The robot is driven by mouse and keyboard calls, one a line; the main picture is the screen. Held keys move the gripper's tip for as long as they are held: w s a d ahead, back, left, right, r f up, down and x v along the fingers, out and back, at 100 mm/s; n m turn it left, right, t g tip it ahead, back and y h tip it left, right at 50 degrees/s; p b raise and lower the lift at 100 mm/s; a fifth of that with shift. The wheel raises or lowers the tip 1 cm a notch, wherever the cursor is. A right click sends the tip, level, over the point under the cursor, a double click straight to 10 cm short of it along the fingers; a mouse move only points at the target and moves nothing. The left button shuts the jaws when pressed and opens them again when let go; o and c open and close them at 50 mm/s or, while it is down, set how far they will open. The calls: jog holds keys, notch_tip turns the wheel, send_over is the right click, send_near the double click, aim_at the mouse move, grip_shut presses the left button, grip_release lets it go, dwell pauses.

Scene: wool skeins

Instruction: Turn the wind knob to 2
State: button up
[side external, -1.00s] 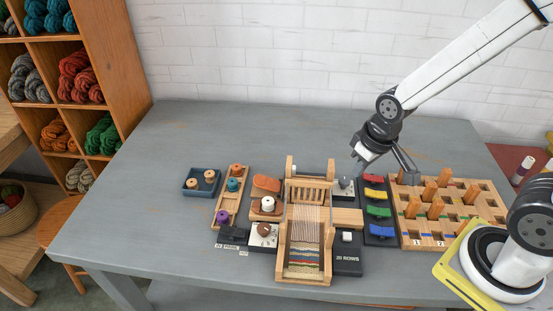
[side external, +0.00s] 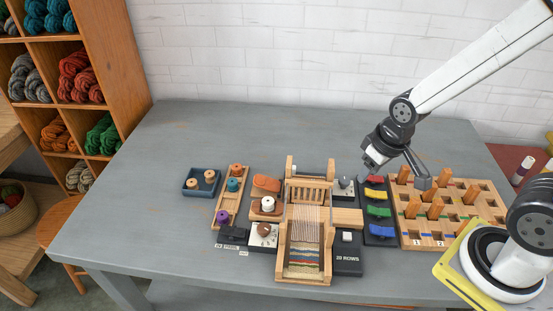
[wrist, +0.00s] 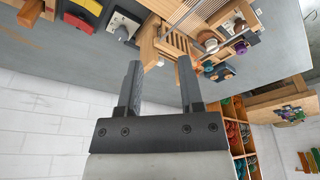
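A dark knob (side external: 345,183) stands on a light plate right of the loom's back. It also shows in the wrist view (wrist: 121,32). A brown knob (side external: 264,230) sits on a white dial plate left of the loom's front. I cannot read which of these is the wind knob, nor either one's setting. My gripper (side external: 396,171) hangs above the colored tabs and the back edge of the peg board, to the right of the dark knob and apart from it. In the wrist view my gripper (wrist: 160,75) has its two fingers wide apart with nothing between them.
The wooden loom (side external: 283,250) stands mid-table. Red, yellow, green and blue tabs (side external: 378,211) line a dark panel beside it. The peg board (side external: 480,241) with upright pegs is at right. A spool tray (side external: 218,218) lies left. The table's back and left are clear.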

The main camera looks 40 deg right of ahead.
jog(key=o, duration=0.3)
jog(key=shift+w+a, duration=0.2)
jog(key=shift+w, duration=0.05)
jog(key=shift+o, duration=0.5)
jog(key=w+a+f+g, duration=0.1)
jog(key=w+a+f, duration=0.2)
jog(key=w+a, duration=0.5)
jog(key=shift+w+f+m, duration=0.35)
jog(key=shift+m, duration=0.05)
jog(key=g, duration=0.1)
send_near(264, 227)
jog(key=shift+w+d+f+m, duration=0.1)
jog(key=shift+d+f+m, duration=0.2)
jog(key=shift+d+f, duration=0.1)
jog(key=shift+w+a+f+g, duration=0.1)
jog(key=shift+a+f+g, duration=0.2)
jog(key=shift+a, duration=0.2)
jog(key=shift+f, duration=3.9)
